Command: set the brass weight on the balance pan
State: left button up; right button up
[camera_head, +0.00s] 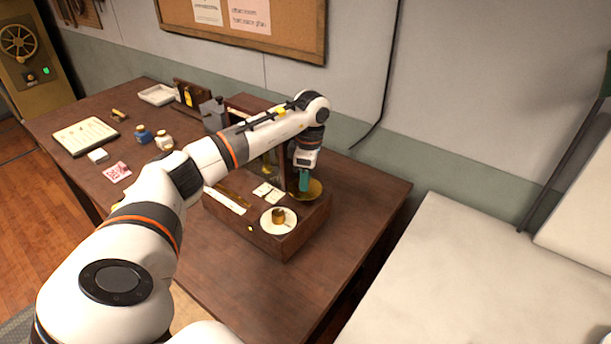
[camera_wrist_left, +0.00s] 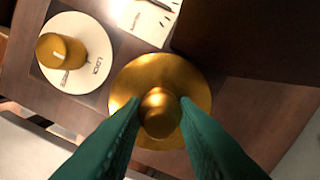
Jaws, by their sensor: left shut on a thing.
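My left gripper (camera_head: 304,182) reaches down over the brass balance pan (camera_head: 316,193) at the right of the wooden balance box (camera_head: 290,240). In the left wrist view its green fingertips (camera_wrist_left: 160,116) are shut on the round brass weight (camera_wrist_left: 160,110). The weight lies over the brass pan (camera_wrist_left: 150,66) and within its outline; I cannot tell whether it touches the pan. A second brass piece (camera_head: 278,215), a short cylinder, sits on a white round plate (camera_head: 266,222) at the box's near end. My right gripper is not in view.
The dark table (camera_head: 375,195) is clear to the right of the box. Small bottles (camera_head: 143,134), a pink card (camera_head: 117,172) and a white tray (camera_head: 157,95) lie to the left. My left arm crosses over the table and hides part of the box. A pale surface (camera_head: 450,280) is at right.

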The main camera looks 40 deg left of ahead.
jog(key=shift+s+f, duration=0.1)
pick_arm(q)
jog(key=o, duration=0.6)
jog(key=shift+f, duration=0.1)
jog(key=o, duration=0.4)
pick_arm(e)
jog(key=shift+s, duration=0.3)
pick_arm(q)
jog(key=shift+o, duration=0.2)
notch_tip(320, 180, up, 12)
jog(key=b, duration=0.1)
jog(key=shift+w+d+r+b, duration=0.2)
jog(key=shift+w+d+b, duration=0.05)
jog(key=shift+d+b, duration=0.1)
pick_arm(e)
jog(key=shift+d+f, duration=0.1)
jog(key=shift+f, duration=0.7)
pick_arm(q)
jog(key=shift+f, duration=0.1)
